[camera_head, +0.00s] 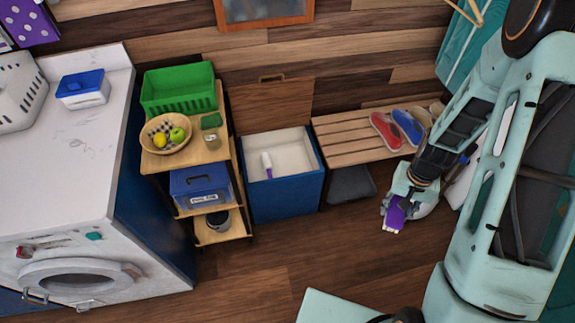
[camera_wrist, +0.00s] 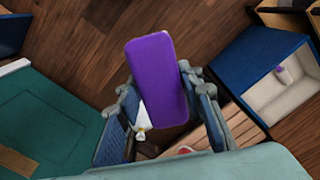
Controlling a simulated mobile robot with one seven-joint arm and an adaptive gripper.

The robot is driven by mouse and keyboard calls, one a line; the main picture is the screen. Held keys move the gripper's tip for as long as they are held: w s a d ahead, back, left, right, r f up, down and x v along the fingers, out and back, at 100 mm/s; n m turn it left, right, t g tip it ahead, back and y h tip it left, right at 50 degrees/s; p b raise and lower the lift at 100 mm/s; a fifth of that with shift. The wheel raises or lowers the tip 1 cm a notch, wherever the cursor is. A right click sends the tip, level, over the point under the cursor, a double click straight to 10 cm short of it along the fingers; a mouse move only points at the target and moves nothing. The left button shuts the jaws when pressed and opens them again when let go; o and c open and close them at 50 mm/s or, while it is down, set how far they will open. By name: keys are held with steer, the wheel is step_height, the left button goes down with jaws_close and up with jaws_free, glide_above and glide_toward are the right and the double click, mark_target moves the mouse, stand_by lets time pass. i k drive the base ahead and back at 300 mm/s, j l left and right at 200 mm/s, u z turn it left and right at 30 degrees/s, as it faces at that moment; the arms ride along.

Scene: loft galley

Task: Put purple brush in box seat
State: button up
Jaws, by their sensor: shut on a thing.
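My gripper (camera_head: 398,200) is shut on the purple brush (camera_head: 394,217) and holds it above the floor, right of the box seat. In the wrist view the box seat (camera_wrist: 240,70) is at the right.
A slatted bench (camera_head: 345,140) with red and blue shoes stands right of the box seat, with a dark grey object (camera_head: 351,184) below. A shelf (camera_head: 185,157) with a fruit bowl and a green crate (camera_head: 178,90) stands to the left. The floor in front is clear.

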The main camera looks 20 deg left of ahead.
mark_target(292, 171)
steer(key=i+j+u, duration=0.15)
steer(key=i+u, duration=0.15)
steer(key=i+j+u, duration=0.1)
steer(key=i+u, duration=0.15)
steer(key=i, duration=0.7)
steer(key=j, duration=0.05)
